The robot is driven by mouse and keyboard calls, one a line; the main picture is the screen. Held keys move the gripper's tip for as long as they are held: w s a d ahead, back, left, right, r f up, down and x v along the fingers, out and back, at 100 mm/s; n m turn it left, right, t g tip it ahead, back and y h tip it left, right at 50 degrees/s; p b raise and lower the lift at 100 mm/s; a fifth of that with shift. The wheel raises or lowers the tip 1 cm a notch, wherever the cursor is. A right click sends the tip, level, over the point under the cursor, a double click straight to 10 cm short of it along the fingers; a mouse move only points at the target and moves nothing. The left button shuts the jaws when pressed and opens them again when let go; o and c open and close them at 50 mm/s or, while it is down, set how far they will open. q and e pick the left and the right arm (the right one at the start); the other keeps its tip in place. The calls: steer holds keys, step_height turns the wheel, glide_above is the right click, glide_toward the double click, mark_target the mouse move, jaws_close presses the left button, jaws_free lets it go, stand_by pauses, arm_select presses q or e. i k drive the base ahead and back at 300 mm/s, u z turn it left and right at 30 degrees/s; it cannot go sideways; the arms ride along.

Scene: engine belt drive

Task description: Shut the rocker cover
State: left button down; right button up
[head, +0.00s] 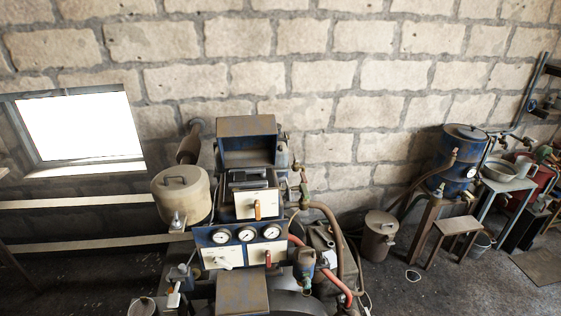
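The engine (205,240) stands in the middle of the head view. At its top is a blue, rust-worn box-shaped cover (246,126), which looks like the rocker cover. It appears raised, with a dark hollow facing me above a grey metal block (250,181). Its hinge is too small to make out. Below are a white panel with an orange-brown handle (257,209) and a blue panel with three round gauges (247,235). Neither of my grippers is in view.
A beige tank (181,195) stands left of the engine, and hoses (328,215) run down its right side. A lidded can (378,235), a blue drum (459,150) and a small stool (455,228) stand to the right. A block wall closes the back. Some floor at right is clear.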

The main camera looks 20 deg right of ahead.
mark_target(257, 131)
steer(key=k, duration=0.25)
steer(key=z, duration=2.45)
steer(key=i, duration=1.35)
steer(key=u, duration=2.55)
steer(key=i, duration=0.5)
